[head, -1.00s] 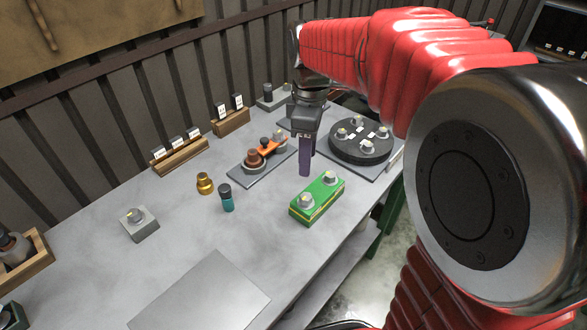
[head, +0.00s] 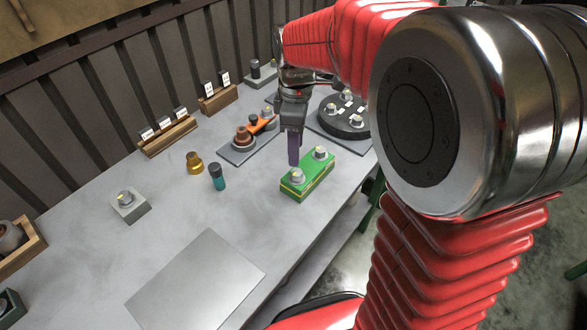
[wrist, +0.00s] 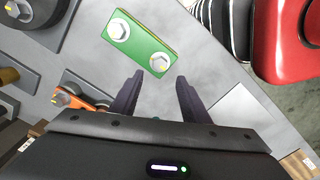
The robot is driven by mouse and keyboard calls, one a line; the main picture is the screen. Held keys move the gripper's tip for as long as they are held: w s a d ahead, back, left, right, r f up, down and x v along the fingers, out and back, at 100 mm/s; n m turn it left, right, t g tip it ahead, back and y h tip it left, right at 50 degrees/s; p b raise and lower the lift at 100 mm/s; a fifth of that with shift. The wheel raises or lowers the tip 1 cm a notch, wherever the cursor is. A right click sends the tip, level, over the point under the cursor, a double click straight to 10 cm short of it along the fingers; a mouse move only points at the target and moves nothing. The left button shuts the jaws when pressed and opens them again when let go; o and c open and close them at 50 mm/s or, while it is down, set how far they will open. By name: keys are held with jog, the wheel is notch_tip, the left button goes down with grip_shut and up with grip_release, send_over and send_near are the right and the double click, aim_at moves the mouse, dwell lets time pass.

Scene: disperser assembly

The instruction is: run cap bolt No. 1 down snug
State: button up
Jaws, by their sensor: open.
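A green block (head: 308,186) with a yellow line along its side lies on the bench and carries two hex-headed bolts. The near bolt (head: 297,176) and the far bolt (head: 320,153) sit upright on its top; I cannot read which is No. 1. In the wrist view the block (wrist: 138,43) is ahead of my fingers, with one bolt (wrist: 160,62) just past the fingertips and the other bolt (wrist: 118,30) farther off. My gripper (head: 294,163) points down, just behind the near bolt. In the wrist view my gripper (wrist: 160,77) is open and empty.
A round black disc (head: 343,120) with several bolts stands behind the block. An orange part on a grey plate (head: 243,149), a brass piece (head: 195,163) and a teal-and-black cylinder (head: 217,177) are left. A flat grey plate (head: 196,285) lies in front, with bare bench between.

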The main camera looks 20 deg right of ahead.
aim_at(295, 173)
notch_tip(295, 173, down, 8)
jog(key=shift+f, duration=0.25)
jog(key=shift+c, duration=0.5)
jog(key=c, duration=0.9)
jog(key=shift+a, duration=0.2)
jog(key=shift+c, duration=0.3)
jog(key=shift+d, duration=0.15)
